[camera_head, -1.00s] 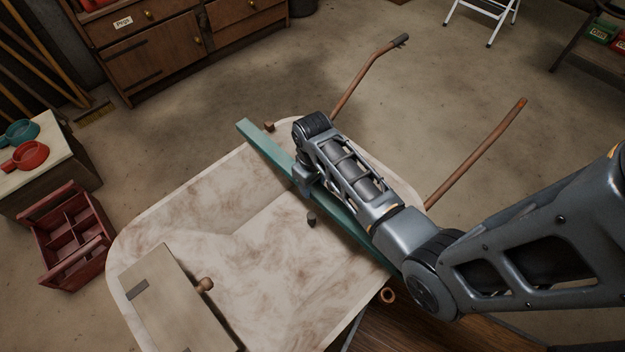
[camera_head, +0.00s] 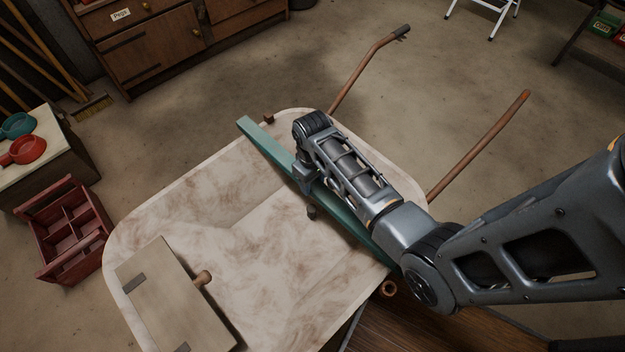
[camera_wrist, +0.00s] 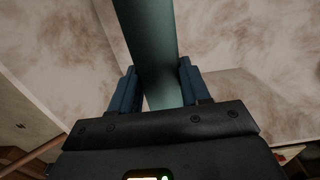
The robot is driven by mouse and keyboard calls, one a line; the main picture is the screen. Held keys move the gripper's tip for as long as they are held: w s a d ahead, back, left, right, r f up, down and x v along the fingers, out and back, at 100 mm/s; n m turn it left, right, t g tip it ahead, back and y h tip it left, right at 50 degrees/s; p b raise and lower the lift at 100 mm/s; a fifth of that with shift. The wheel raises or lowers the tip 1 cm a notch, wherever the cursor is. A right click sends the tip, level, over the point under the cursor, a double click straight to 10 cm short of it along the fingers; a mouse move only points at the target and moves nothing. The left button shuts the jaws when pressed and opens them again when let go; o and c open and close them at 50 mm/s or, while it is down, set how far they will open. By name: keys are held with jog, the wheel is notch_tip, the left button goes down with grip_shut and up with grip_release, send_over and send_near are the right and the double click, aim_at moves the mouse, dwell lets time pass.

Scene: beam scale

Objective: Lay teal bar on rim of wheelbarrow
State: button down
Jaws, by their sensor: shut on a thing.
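The teal bar (camera_head: 262,143) is long and flat and lies slantwise over the wheelbarrow's tray, from its far rim toward the near right rim. My gripper (camera_head: 308,187) is shut on the bar near its middle; my arm covers part of the bar. In the wrist view the bar (camera_wrist: 150,45) runs between the two blue fingers of my gripper (camera_wrist: 157,80). The wheelbarrow (camera_head: 180,200) has a pale, stained tray and two wooden handles at the back right. I cannot tell whether the bar touches the rim or hangs just above it.
A small brown peg (camera_head: 268,118) stands at the far rim and a dark one (camera_head: 311,212) by my gripper. A board with a round knob (camera_head: 165,300) covers the tray's near left. A red divided crate (camera_head: 70,235) stands left. Open floor lies behind.

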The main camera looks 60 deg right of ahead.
jog(key=shift+f+b, duration=0.3)
jog(key=shift+f, duration=0.3)
dwell(0.3)
jog(key=shift+c, duration=2.3)
grip_release()
jog(key=shift+r+p, duration=0.4)
jog(key=shift+r, duration=3.45)
